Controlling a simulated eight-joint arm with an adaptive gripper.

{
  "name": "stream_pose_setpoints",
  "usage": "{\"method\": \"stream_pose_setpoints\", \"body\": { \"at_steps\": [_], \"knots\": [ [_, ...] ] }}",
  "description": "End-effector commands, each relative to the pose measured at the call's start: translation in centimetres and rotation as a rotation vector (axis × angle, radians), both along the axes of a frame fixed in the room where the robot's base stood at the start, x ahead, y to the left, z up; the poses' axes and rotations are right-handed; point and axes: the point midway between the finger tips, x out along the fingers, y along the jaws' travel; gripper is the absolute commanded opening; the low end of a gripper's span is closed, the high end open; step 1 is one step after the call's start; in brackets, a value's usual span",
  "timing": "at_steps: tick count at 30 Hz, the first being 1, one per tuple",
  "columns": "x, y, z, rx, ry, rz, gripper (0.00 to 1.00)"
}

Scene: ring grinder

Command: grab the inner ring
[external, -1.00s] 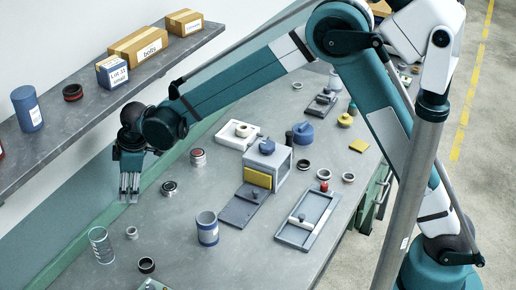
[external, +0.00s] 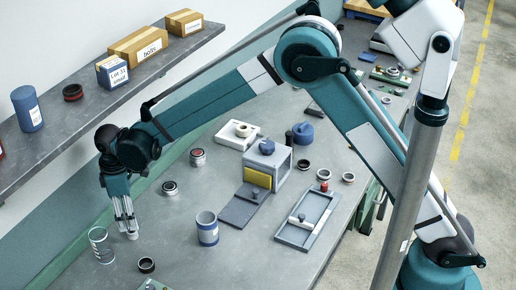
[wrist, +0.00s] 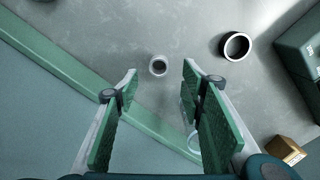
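A small light grey ring (wrist: 158,66) lies on the bench, centred between my fingertips in the wrist view. In the external view it (external: 132,236) shows at the fingertips, mostly covered by them. A larger black ring with a pale rim (wrist: 236,46) lies to its right in the wrist view; it also shows in the external view (external: 147,265). Which one is the inner ring is not marked. My gripper (external: 125,230) points down and is open, with its green pads apart and nothing between them. I cannot tell whether the fingertips reach down around the small ring.
A clear glass cylinder (external: 101,245) stands close to the left of my gripper; the right finger partly covers it in the wrist view. The shelf (external: 120,95) is above left. Bare bench lies between.

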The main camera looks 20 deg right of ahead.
Motion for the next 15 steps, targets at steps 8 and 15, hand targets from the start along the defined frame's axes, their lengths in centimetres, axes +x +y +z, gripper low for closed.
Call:
{"method": "stream_pose_setpoints", "body": {
  "at_steps": [8, 15],
  "knots": [
    [0.0, 0.0, -1.7, 0.0, 0.0, 0.0, 0.4],
    [0.0, 0.0, -1.7, 0.0, 0.0, 0.0, 0.4]
  ]
}}
